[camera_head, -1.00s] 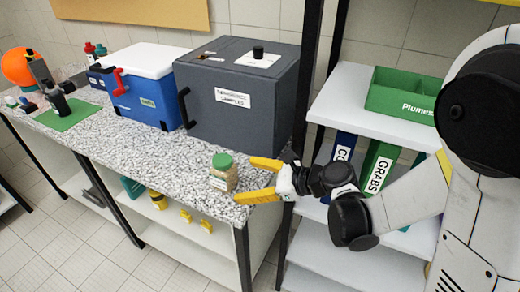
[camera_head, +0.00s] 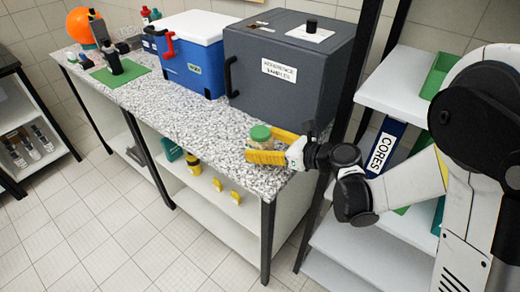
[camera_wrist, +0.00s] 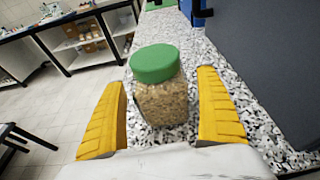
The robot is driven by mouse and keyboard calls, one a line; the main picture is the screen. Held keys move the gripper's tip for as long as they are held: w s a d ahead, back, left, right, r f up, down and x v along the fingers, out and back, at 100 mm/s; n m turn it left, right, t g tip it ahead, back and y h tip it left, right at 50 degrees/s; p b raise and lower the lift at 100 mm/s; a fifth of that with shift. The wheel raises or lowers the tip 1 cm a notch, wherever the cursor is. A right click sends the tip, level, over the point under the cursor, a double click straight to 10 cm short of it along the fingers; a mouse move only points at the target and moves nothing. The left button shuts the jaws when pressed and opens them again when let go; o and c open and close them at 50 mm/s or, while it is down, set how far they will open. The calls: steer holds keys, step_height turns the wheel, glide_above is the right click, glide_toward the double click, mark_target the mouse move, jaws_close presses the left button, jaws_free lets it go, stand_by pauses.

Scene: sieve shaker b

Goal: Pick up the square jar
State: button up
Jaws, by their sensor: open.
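The square jar (camera_wrist: 160,100) has clear sides, grainy tan contents and a green lid. It stands upright on the speckled counter (camera_head: 185,112), near the counter's right front corner. In the head view the jar (camera_head: 261,138) shows mostly its lid, with its lower part hidden behind a yellow finger. My gripper (camera_wrist: 165,112) is open, with one yellow finger on each side of the jar. In the wrist view gaps show between the jar and both fingers. My gripper (camera_head: 272,147) is low, close to the counter top.
A dark grey box (camera_head: 285,75) labelled as reference samples stands just behind the jar. A blue cooler (camera_head: 190,65) with a white lid stands left of it. Shelves with binders (camera_head: 383,148) are at the right. The counter left of the jar is clear.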

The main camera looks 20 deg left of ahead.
steer(key=shift+w+a+f, duration=0.15)
steer(key=shift+w+a, duration=0.05)
steer(key=shift+a, duration=0.2)
steer(key=c, duration=1.5)
step_height(320, 180, up, 10)
steer(key=p, duration=0.4)
steer(key=shift+p, duration=0.3)
steer(key=shift+d, duration=0.1)
